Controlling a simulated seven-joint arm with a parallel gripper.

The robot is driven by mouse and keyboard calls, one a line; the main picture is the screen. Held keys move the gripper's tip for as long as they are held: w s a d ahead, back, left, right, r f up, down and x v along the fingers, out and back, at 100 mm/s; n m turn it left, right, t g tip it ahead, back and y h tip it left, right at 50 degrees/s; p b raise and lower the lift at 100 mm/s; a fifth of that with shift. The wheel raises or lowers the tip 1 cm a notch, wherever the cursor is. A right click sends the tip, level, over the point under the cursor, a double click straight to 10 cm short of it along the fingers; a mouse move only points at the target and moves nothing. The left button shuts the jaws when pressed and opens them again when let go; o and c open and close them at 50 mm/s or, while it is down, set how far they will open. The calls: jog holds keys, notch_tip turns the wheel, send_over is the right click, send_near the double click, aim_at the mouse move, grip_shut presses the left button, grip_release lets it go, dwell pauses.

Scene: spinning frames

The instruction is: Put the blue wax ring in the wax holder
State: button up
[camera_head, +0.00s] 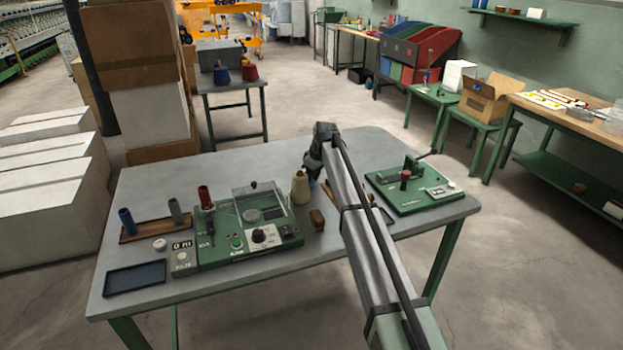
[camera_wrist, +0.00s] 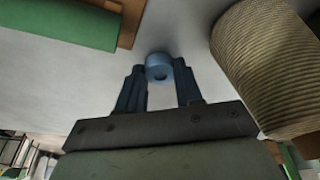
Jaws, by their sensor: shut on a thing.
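I cannot tell which part is the wax holder; a green-based device (camera_head: 415,190) with a small red piece stands at the right.
The cream yarn cone (camera_head: 300,188) stands close beside my gripper and fills the wrist view's right side (camera_wrist: 265,60). A dark blue tray (camera_head: 135,278) lies front left. The table's back (camera_head: 255,155) is clear.

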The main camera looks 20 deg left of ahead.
jog(key=shift+f, duration=0.1)
jog(key=o, duration=1)
jog(key=v, duration=1.1)
jog(key=shift+o, duration=0.6)
jog(key=shift+d+r, duration=0.1)
jog(key=shift+r, duration=0.5)
